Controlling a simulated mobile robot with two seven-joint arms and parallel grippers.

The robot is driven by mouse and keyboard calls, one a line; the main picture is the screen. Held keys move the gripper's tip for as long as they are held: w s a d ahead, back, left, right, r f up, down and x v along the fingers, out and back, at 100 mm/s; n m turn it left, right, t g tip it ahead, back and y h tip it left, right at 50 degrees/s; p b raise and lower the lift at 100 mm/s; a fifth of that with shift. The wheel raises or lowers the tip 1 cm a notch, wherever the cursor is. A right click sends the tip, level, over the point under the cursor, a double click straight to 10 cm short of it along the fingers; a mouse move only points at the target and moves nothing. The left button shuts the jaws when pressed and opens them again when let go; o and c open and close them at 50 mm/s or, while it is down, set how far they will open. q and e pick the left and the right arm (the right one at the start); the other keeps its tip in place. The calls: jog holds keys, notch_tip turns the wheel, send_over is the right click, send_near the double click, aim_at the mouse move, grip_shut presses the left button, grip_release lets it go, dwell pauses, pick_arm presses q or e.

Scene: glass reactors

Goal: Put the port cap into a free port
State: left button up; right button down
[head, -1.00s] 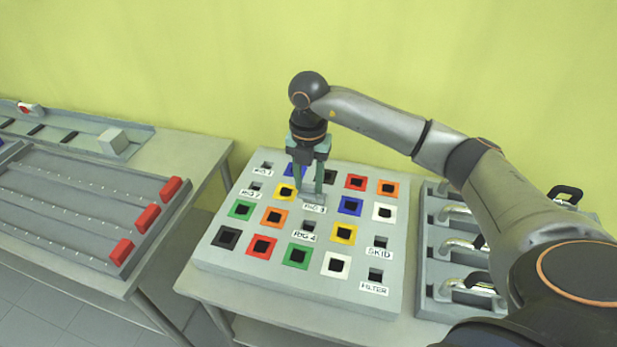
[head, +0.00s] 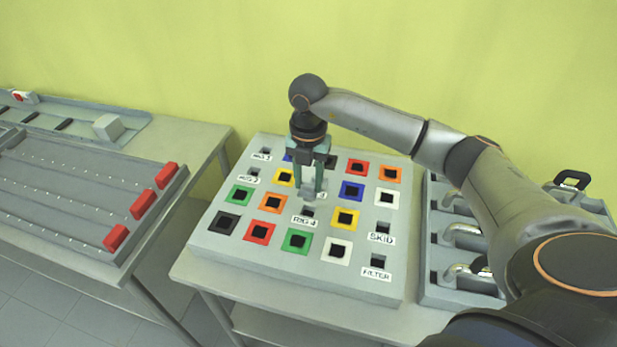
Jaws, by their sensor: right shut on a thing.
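My right gripper (head: 312,188) points straight down over the middle of the grey port panel (head: 230,249). It is shut on a small grey block, which I take to be the port cap (head: 312,193), between its fingertips. The cap is over the RIG 3 spot and covers most of that label. I cannot tell whether it touches the panel. Plain dark square openings show at RIG 4 (head: 308,211), SKID (head: 383,227) and FILTER (head: 377,260). My left gripper is out of view.
Coloured frames with dark squares surround the spot, among them a blue one (head: 352,191) and an orange one (head: 273,203). A rack with metal handles (head: 462,233) stands to the right. A table with red blocks (head: 143,203) stands at the left.

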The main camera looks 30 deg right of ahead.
aim_at(309, 190)
jog(key=shift+f+b, duration=1.4)
jog(key=shift+f, duration=0.75)
jog(key=shift+f+b, duration=0.65)
jog(key=shift+f, duration=0.4)
jog(key=shift+f, duration=0.25)
jog(key=shift+c, duration=1.9)
grip_release()
notch_tip(309, 190, up, 13)
jog(key=shift+f, duration=0.2)
